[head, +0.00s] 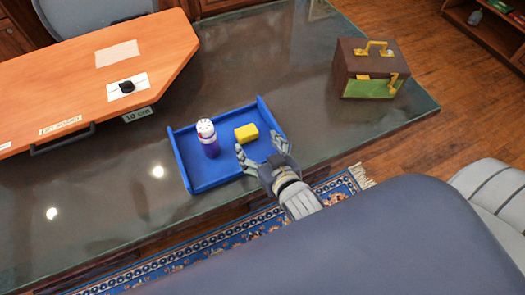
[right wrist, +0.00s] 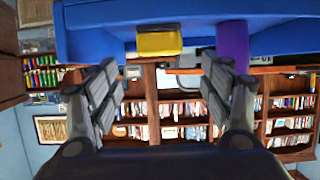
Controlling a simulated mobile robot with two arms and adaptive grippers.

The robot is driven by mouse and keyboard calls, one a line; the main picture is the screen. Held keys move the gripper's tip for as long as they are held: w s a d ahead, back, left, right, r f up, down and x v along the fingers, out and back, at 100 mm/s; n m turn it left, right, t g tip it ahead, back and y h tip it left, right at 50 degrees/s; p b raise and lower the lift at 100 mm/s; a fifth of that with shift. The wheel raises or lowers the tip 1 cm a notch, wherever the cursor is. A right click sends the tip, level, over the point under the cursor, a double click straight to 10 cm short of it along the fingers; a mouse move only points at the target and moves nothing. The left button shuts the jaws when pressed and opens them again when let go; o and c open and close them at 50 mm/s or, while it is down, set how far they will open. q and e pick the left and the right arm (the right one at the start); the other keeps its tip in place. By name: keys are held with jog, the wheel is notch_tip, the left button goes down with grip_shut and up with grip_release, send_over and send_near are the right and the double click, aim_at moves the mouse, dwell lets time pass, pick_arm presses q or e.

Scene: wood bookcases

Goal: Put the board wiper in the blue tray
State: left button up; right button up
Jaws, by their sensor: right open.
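The blue tray (head: 215,179) lies on the dark glossy table near its front edge. A yellow block (head: 246,132), which looks like the board wiper, rests inside the tray on its right half. It also shows at the top of the right wrist view (right wrist: 159,41), in front of the blue tray (right wrist: 90,25). My right gripper (head: 258,153) is open and empty, at the tray's front right side, just in front of the yellow block. Its two fingers (right wrist: 160,95) stand wide apart in the wrist view. My left gripper is not in view.
A purple bottle with a white cap (head: 208,138) stands in the tray, left of the block. A brown and green box (head: 368,69) stands at the table's right. An orange board (head: 90,75) lies at the left. The table between box and tray is clear.

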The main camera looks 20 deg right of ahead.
jog(key=shift+v, duration=1.25)
